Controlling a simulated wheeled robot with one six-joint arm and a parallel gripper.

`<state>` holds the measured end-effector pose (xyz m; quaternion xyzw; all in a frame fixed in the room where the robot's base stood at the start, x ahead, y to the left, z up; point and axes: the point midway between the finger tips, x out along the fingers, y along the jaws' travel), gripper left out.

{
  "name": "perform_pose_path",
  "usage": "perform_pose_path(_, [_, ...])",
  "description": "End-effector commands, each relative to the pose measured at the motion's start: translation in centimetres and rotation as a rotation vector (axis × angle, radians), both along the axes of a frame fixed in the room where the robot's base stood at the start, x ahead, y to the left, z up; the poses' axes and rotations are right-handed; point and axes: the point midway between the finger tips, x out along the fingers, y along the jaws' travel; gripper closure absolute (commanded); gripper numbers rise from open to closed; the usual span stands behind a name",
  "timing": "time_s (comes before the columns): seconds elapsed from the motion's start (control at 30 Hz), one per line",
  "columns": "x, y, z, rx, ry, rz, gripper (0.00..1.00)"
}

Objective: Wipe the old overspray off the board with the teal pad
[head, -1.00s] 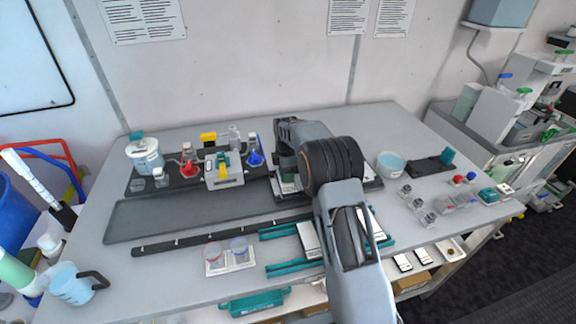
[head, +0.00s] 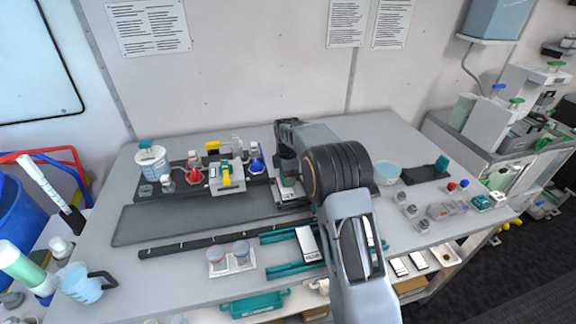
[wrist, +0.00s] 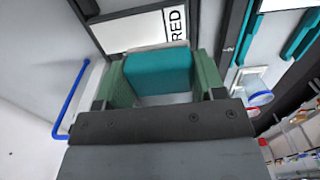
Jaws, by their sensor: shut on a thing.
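The teal pad (wrist: 158,73) is a block held between the green fingers of my gripper (wrist: 160,62) in the wrist view. The pad's far edge is at the edge of the white board (wrist: 130,33), which has black lettering reading "RED" and a dark frame around it. I cannot tell whether pad and board touch. In the head view, my gripper (head: 288,165) points down at the board (head: 290,194), which is partly hidden by my arm. The pad is hidden there. No overspray is clearly visible on the visible part of the board.
Left of the board are flasks with red (head: 194,174) and blue (head: 256,158) parts and a yellow-handled device (head: 226,178). Two cups (head: 241,252) stand in front, near teal rails (head: 296,270). A bowl (head: 387,171) is to the right. The long dark tray (head: 190,216) is empty.

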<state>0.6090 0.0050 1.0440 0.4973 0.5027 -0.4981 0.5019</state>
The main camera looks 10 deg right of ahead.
Motion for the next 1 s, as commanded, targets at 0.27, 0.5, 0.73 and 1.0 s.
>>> perform_pose_path(0.27, [0.0,-0.1,2.5,0.000,-0.002,-0.001,0.59])
perform_pose_path(0.5, [0.0,-0.1,2.6,0.000,-0.002,-0.002,0.59])
perform_pose_path(0.73, [0.0,-0.1,2.5,0.000,-0.002,-0.002,0.59])
perform_pose_path(1.0, [0.0,-0.4,2.5,0.000,-0.002,-0.006,0.59])
